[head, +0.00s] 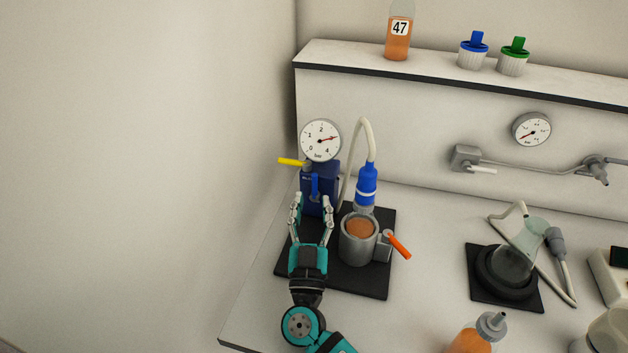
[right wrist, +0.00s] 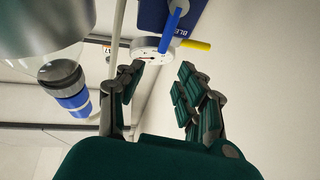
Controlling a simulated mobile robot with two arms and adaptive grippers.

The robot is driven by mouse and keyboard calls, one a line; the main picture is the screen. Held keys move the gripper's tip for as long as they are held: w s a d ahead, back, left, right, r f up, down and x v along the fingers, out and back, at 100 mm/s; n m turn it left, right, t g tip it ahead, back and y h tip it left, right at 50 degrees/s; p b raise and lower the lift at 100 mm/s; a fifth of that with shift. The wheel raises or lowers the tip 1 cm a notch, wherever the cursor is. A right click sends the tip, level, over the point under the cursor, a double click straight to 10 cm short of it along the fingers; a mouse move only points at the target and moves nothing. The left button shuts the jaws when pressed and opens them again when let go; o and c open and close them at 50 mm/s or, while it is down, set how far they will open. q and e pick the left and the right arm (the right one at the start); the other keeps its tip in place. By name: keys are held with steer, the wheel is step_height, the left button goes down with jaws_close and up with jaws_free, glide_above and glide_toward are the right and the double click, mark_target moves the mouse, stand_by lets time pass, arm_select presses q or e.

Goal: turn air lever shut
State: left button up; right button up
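A dark blue valve box (head: 325,180) stands on a black mat under a round gauge (head: 320,140). A yellow lever (head: 290,161) sticks out to the left from its top. A blue lever (head: 314,185) hangs on its front, beside lettering that is partly cut off in the right wrist view (right wrist: 172,30). The frames do not label which is the air lever. My right gripper (head: 312,206) is open and empty in front of the box. Its fingertips are just below the blue lever, apart from the yellow one. The yellow lever also shows in the right wrist view (right wrist: 195,45). My left gripper is not in view.
A metal cup (head: 357,247) with orange liquid and an orange-handled tap (head: 399,246) stands close right of the gripper. A blue connector (head: 367,187) with a pale hose (head: 367,135) is above it. A flask (head: 517,250) stands farther right. The left is a bare wall.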

mark_target(315, 178)
steer(key=x, duration=0.4)
steer(key=shift+w+f, duration=0.3)
steer(key=shift+w, duration=0.1)
steer(key=shift+w+r, duration=0.1)
steer(key=shift+w, duration=0.5)
steer(key=shift+r, duration=0.1)
steer(key=shift+c, duration=0.2)
steer(key=shift+w, duration=0.1)
steer(key=c, duration=0.7)
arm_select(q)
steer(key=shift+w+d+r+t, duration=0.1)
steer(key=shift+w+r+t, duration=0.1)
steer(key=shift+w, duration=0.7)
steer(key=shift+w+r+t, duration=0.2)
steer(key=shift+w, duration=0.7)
